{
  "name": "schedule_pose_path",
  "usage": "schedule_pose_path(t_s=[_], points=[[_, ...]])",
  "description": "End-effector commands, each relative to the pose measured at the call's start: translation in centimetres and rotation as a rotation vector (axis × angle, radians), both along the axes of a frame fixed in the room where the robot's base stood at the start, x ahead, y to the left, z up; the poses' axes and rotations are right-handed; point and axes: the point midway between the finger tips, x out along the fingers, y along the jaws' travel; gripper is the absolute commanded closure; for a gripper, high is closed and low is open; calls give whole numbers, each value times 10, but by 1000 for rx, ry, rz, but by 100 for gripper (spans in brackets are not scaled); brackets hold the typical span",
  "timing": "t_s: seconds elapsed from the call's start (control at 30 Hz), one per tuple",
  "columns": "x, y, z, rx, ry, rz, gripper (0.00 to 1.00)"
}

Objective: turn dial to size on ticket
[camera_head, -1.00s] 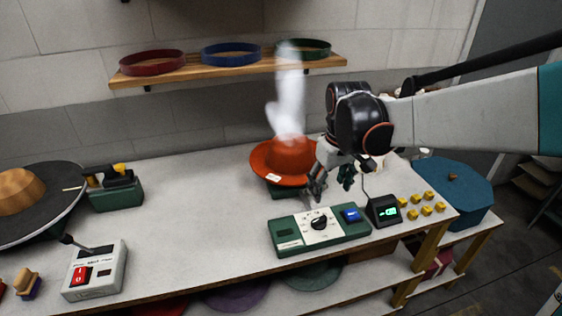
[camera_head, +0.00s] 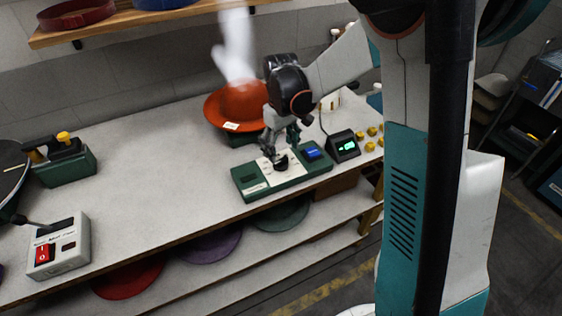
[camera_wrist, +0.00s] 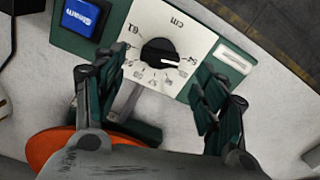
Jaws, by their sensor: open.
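The black dial (camera_wrist: 158,53) sits on a white scale plate marked in cm, with 61 and 54 legible, in the wrist view. Its white pointer line points right, near the 54 side. The dial (camera_head: 281,161) also shows on the green control box (camera_head: 246,184) in the head view. My gripper (camera_wrist: 160,105) is open and empty, its two fingers apart on either side below the dial. In the head view my gripper (camera_head: 281,148) is just above and behind the dial. A ticket (camera_head: 231,126) lies on the orange hat's (camera_head: 240,104) brim; its writing is too small to read.
A blue button (camera_head: 312,153) is on the box beside the dial, and a small display (camera_head: 344,147) with green digits stands right of it. White steam rises over the hat. A grey switch box (camera_head: 60,246) stands at left. The middle of the table is clear.

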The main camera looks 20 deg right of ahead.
Motion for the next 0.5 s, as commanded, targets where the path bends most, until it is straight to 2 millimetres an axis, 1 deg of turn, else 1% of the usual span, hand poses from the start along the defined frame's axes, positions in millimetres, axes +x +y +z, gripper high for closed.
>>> schedule_pose_path(t_s=[0.03, 0.2, 0.33, 0.5], points=[[0, 0, -13, 0, 0, 0, 35], [0, 0, -38, 0, 0, 0, 35], [0, 0, -49, 0, 0, 0, 35], [0, 0, -54, 0, 0, 0, 35]])
